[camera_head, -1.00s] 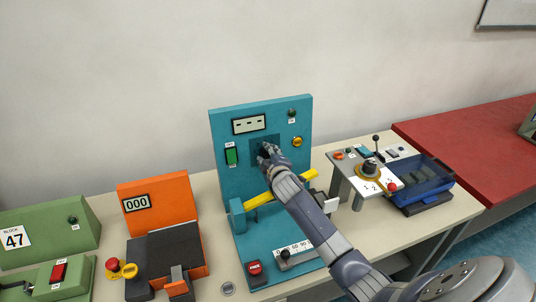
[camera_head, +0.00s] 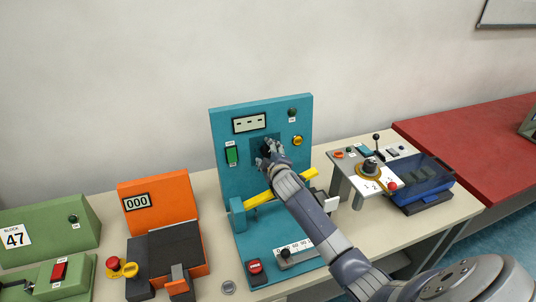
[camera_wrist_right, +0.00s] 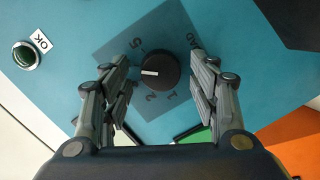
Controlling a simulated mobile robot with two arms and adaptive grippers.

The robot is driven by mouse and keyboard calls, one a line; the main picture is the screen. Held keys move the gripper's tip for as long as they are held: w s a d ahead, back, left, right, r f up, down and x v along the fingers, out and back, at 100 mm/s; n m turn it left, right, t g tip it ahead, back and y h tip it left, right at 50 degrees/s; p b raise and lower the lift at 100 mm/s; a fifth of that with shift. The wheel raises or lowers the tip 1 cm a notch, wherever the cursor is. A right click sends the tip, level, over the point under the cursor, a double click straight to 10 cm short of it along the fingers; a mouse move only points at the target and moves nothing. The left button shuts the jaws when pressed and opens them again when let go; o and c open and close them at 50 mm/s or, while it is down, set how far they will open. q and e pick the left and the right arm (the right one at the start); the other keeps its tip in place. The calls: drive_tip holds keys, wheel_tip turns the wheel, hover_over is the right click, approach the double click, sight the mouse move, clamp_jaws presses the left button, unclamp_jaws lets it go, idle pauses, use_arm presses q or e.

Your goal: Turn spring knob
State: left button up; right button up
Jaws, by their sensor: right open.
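The spring knob, a round black knob with a white mark (camera_wrist_right: 157,72), sits on a dark square dial plate with numbers around it on the teal panel. In the right wrist view my right gripper (camera_wrist_right: 160,82) is open, with one finger on each side of the knob and visible gaps between. In the head view the right gripper (camera_head: 266,158) is at the dark plate on the upright teal panel (camera_head: 231,180) and hides most of the knob. My left gripper is not in view.
A green switch (camera_head: 232,155) and a yellow button (camera_head: 298,140) flank the dial. An orange machine (camera_head: 180,193) stands left, and a grey stand with a blue bin (camera_head: 424,177) stands right.

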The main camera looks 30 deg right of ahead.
drive_tip(key=shift+s, duration=0.1)
drive_tip(key=v, duration=1.1)
drive_tip(key=shift+s, duration=0.35)
drive_tip(key=shift+a+r, duration=0.1)
drive_tip(key=shift+a, duration=0.05)
